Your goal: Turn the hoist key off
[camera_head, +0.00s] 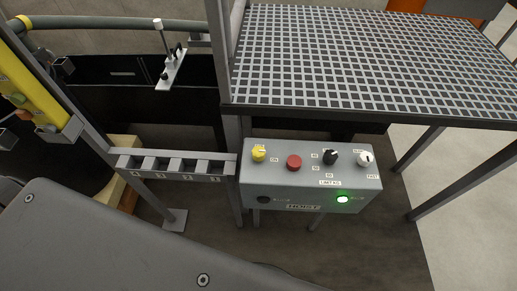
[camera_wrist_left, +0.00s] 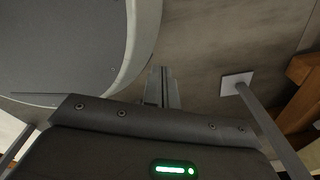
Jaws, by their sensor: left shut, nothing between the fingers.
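The grey control box (camera_head: 310,178) has a front plate that appears to read HOIST. At the left of its sloped top is a yellow turn knob (camera_head: 259,153), likely the hoist key, with a small label that seems to read ON at its right. Its exact pointing direction is too small to tell. A green lamp (camera_head: 342,198) glows on the front right; a dark round lamp (camera_head: 263,199) is at the front left. My left gripper (camera_wrist_left: 161,76) shows shut and empty in the left wrist view, away from the box. My right gripper is not in view.
A red button (camera_head: 294,162), a black knob (camera_head: 331,157) and a white knob (camera_head: 364,158) share the box top. A slotted grey rack (camera_head: 176,164) adjoins the box on the left. A grating platform (camera_head: 370,60) overhangs behind. Open floor lies to the right.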

